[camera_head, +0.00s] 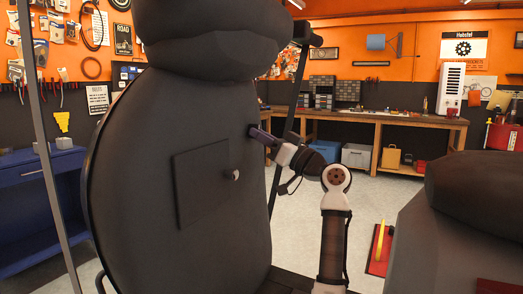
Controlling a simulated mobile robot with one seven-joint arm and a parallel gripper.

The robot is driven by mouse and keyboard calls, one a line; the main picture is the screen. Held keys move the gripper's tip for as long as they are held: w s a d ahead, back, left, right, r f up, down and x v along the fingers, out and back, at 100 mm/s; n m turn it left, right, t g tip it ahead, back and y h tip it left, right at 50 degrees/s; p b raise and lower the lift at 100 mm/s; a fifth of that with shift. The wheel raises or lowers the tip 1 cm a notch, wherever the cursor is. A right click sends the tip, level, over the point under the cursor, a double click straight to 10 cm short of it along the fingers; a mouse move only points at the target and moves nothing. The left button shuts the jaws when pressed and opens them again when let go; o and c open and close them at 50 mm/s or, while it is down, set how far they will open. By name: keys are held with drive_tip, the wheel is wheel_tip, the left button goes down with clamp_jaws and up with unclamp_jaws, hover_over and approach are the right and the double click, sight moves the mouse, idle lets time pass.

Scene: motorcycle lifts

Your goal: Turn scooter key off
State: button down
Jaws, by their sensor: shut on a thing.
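The scooter's large dark body (140,150) fills the left and middle of the head view, with a square panel (203,180) on its face. A small pale knob (234,175) sticks out at the panel's right edge. My arm reaches in from the lower right. My gripper (258,134), dark and purplish at its end, is against the right edge of the body, above and right of the panel. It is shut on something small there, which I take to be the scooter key. The key itself is too small and covered to make out, so its turn angle cannot be told.
Another dark rounded seat or vehicle (455,225) stands at the right. A red and yellow item (380,250) lies on the floor between. A wooden workbench (390,117) runs along the back, and a blue cabinet (35,205) stands at the left. Some grey floor is clear behind my arm.

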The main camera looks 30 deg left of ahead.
drive_tip(key=shift+w+n+g+b, duration=0.1)
drive_tip(key=shift+n+g+b, duration=0.55)
drive_tip(key=shift+n, duration=0.85)
drive_tip(key=shift+g, duration=0.35)
drive_tip(key=c, duration=1.4)
unclamp_jaws()
drive_tip(key=shift+p, duration=0.3)
